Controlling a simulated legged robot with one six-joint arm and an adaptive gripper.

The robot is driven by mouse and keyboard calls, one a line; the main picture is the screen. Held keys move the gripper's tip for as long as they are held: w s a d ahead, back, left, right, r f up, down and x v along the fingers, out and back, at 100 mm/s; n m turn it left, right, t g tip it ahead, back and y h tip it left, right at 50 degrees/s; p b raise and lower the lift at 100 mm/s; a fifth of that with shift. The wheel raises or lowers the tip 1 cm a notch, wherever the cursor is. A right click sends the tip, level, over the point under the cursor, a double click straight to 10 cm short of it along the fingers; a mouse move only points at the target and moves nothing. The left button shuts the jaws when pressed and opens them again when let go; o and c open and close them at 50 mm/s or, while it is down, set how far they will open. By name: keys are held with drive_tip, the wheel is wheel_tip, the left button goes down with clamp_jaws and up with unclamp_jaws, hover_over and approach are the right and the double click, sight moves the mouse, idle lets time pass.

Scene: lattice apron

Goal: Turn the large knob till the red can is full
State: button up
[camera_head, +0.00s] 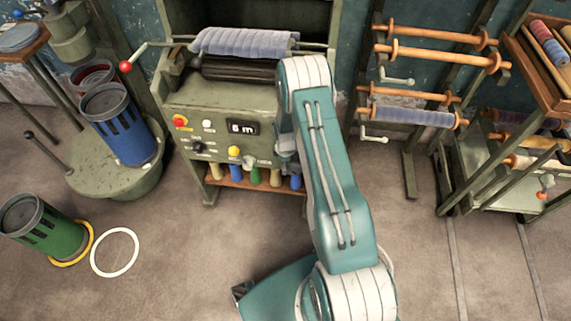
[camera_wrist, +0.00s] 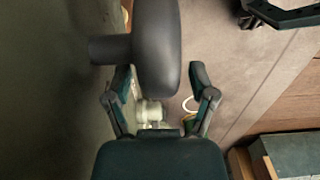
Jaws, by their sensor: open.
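A red can (camera_head: 91,72) stands on the round green turntable (camera_head: 95,178) at the left, mostly hidden behind the blue can (camera_head: 122,130). Its contents cannot be seen. In the wrist view a large dark grey rounded knob (camera_wrist: 157,45) on a short shaft sticks out from the surface at left. My gripper (camera_wrist: 160,76) is open, its two fingers on either side of the lower end of this knob; contact cannot be told. In the head view my gripper (camera_head: 287,150) is at the right side of the machine's front panel (camera_head: 215,107), partly hidden by my arm.
The machine's display (camera_head: 243,128) reads 6 m. A red-tipped crank (camera_head: 126,66) sticks out at its upper left. A green can (camera_head: 45,230) stands on the floor at left by a yellow ring and a white ring (camera_head: 115,252). Spool racks (camera_head: 415,115) stand at right.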

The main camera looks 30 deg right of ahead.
clamp_jaws()
drive_tip(key=shift+d+t+y, duration=0.1)
drive_tip(key=shift+t+y, duration=0.3)
drive_tip(key=shift+y, duration=0.1)
drive_tip(key=shift+s+d+r+t+y, duration=0.2)
drive_tip(key=shift+t+y, duration=0.4)
drive_tip(key=shift+y, duration=0.3)
drive_tip(key=shift+s+d+r+t+y, duration=0.1)
drive_tip(key=shift+d+r+t+y, duration=0.1)
drive_tip(key=shift+t+y, duration=0.55)
drive_tip(key=y, duration=0.1)
drive_tip(key=t+y, duration=0.1)
drive_tip(key=y, duration=0.1)
drive_tip(key=d+t+y, duration=0.1)
drive_tip(key=shift+s, duration=0.35)
drive_tip(key=t+y, duration=0.2)
drive_tip(key=y, duration=0.1)
drive_tip(key=d+t+y, duration=0.1)
drive_tip(key=shift+s+f+y, duration=0.15)
drive_tip(key=shift+s+y, duration=0.2)
drive_tip(key=t+y, duration=0.2)
drive_tip(key=y, duration=0.1)
drive_tip(key=t+y, duration=0.2)
drive_tip(key=shift+s+d+f, duration=0.3)
drive_tip(key=shift+d+f, duration=0.05)
drive_tip(key=shift+y, duration=0.3)
